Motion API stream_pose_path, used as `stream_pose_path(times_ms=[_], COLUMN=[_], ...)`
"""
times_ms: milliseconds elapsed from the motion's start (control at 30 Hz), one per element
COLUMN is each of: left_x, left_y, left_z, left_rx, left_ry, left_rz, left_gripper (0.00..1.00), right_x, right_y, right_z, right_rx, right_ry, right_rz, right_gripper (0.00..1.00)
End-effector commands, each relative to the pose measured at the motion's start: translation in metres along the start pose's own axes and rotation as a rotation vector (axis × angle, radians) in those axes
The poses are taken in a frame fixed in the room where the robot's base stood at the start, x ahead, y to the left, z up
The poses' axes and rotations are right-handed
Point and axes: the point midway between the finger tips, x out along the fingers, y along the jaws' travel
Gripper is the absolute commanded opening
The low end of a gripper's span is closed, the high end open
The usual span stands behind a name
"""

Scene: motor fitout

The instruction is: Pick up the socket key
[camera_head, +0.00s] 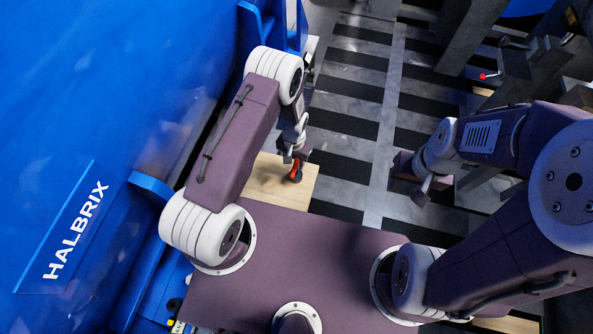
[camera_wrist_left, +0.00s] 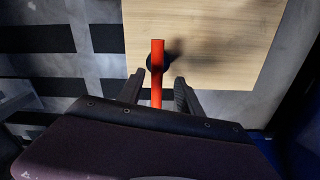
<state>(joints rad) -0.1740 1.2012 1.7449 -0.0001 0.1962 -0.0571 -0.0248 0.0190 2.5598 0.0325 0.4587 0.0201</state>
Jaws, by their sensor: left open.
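The socket key, seen as a red bar with a dark round part near its far end, shows in the left wrist view (camera_wrist_left: 157,50) and as a small red piece in the head view (camera_head: 295,172). It is over a pale wooden board (camera_head: 268,192), which also shows in the left wrist view (camera_wrist_left: 225,35). My left gripper (camera_wrist_left: 158,88) is open, with one finger on each side of the red bar. I cannot tell whether the fingers touch it. My right gripper (camera_head: 422,192) is away to the right, its jaws too small to read.
A large blue HALBRIX housing (camera_head: 90,130) stands close along the left. Grey metal posts (camera_head: 470,35) stand at the upper right, with a red-tipped lever (camera_head: 484,76) near them. A dark-striped floor (camera_head: 350,115) lies open between my arms.

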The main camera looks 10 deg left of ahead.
Motion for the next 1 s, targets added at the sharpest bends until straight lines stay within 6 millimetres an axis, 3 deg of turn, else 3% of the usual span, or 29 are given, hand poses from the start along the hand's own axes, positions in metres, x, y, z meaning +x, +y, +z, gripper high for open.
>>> stream_pose_path(times_ms=[67, 233, 433, 733, 767, 900, 1000], left_x=[0.016, 0.026, 0.062, 0.069, 0.069, 0.069, 0.069], left_y=[0.0, 0.001, 0.004, 0.004, 0.004, 0.004, 0.004], left_z=[0.0, -0.001, -0.004, -0.005, -0.005, -0.005, -0.005], left_rx=[0.0, 0.0, 0.0, 0.0, 0.0, 0.0, 0.0], left_ry=[-0.001, 0.001, -0.001, 0.001, 0.001, 0.001, 0.001], left_rz=[0.0, 0.0, 0.0, 0.0, 0.0, 0.0, 0.0], left_gripper=[0.42, 0.42, 0.42, 0.42, 0.4, 0.01, 0.0], right_x=[0.006, 0.009, 0.021, 0.021, 0.021, 0.021, 0.021], right_y=[0.0, 0.0, 0.0, 0.0, 0.0, 0.0, 0.0], right_z=[0.001, 0.001, 0.002, 0.002, 0.002, 0.002, 0.002], right_rx=[0.0, 0.0, 0.0, 0.0, 0.0, 0.0, 0.0], right_ry=[0.0, 0.0, 0.0, 0.0, 0.0, 0.0, 0.0], right_rz=[0.0, 0.0, 0.0, 0.0, 0.0, 0.0, 0.0], right_gripper=[0.23, 0.23, 0.23, 0.23, 0.23, 0.23, 0.23])
